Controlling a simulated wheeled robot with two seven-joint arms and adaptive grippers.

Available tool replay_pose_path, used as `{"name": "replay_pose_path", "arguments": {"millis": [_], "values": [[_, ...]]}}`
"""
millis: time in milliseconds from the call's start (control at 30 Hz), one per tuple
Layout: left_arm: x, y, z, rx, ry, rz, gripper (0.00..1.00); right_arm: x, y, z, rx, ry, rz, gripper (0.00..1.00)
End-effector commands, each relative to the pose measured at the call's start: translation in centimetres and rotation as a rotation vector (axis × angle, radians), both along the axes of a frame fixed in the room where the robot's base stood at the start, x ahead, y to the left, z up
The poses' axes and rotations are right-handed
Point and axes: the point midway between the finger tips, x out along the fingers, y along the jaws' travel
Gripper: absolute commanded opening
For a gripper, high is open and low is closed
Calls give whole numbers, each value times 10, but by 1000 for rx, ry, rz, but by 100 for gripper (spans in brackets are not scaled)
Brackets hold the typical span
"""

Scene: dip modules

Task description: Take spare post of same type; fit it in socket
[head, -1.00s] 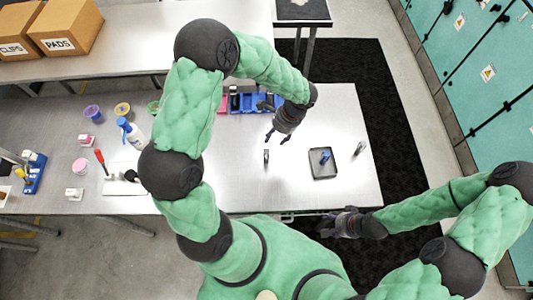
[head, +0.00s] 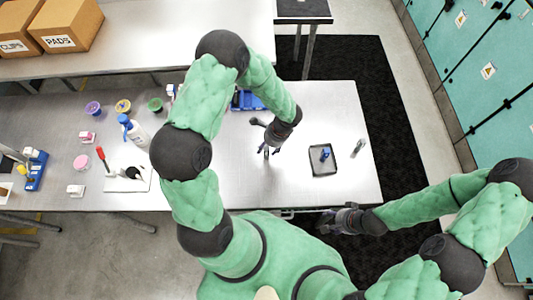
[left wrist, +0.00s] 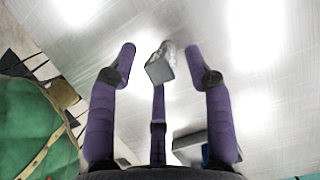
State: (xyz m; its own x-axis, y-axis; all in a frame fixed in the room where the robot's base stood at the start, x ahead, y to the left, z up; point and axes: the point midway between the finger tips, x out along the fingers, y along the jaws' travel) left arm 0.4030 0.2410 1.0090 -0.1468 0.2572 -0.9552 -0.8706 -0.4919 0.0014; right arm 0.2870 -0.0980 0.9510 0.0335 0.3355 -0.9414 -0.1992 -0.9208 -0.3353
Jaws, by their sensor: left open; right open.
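My left gripper (head: 269,148) is open, its fingers pointing down over a small grey post standing on the bench. In the left wrist view the grey post (left wrist: 160,66) shows between the spread purple fingers, apart from the two side ones; whether the middle finger touches it I cannot tell. A dark square tray (head: 316,173) to the right holds an upright blue piece (head: 325,154). Another grey post (head: 359,147) stands right of the tray. My right gripper (head: 335,221) is open and empty, off the bench's front edge. No socket can be made out clearly.
Blue bins (head: 247,101) stand at the back, partly behind my left arm. To the left are a spray bottle (head: 132,132), small cups and a red-handled tool (head: 102,157). The bench (head: 335,110) behind the tray is clear.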

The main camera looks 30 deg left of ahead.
Motion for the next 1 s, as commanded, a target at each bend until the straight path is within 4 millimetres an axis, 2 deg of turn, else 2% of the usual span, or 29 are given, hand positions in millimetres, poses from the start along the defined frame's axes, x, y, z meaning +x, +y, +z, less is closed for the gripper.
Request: {"name": "replay_pose_path", "arguments": {"millis": [200,333,400,767,1000], "values": [[0,0,0,0,-1,0,51,0,0,0,0,0,0,52],[0,0,0,0,-1,0,14,0,0,0,0,0,0,52],[0,0,0,0,-1,0,0,0,0,0,0,0,0,52],[1,0,1,0,-1,0,0,0,0,0,0,0,0,52],[1,0,17,-1,-5,0,0,0,0,-4,0,0,0,52]]}}
